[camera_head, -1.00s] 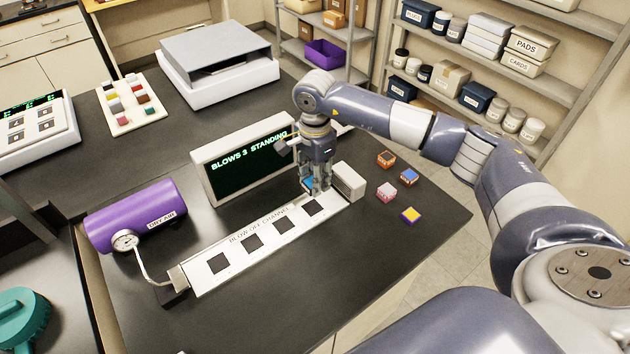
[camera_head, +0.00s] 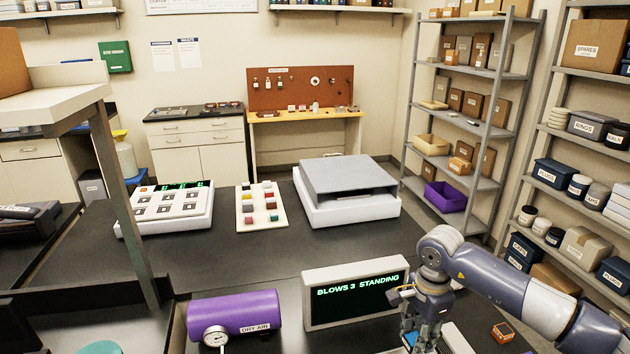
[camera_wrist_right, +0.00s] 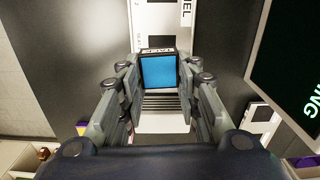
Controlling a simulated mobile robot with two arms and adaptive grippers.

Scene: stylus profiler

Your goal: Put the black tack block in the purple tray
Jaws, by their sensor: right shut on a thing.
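My right gripper (camera_head: 421,342) is shut on a block (camera_wrist_right: 160,72) at the right end of the display, low in the head view. In the right wrist view the block has a blue face and a dark rim with small lettering, too small to read surely; it sits between the two fingers. It cannot be told whether it touches the white channel strip (camera_wrist_right: 160,17) below. A purple open bin (camera_head: 445,196), the only purple tray-like thing in view, sits on a low level of the grey shelf at the back right. My left gripper is not in view.
The display (camera_head: 355,292) reads "BLOWS 3 STANDING". A purple dry-air cylinder (camera_head: 235,314) lies to its left. An orange-brown block (camera_head: 503,331) lies to the right. A white rack of coloured blocks (camera_head: 245,222) and a grey-lidded box (camera_head: 348,212) stand behind. Dark bench between them is clear.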

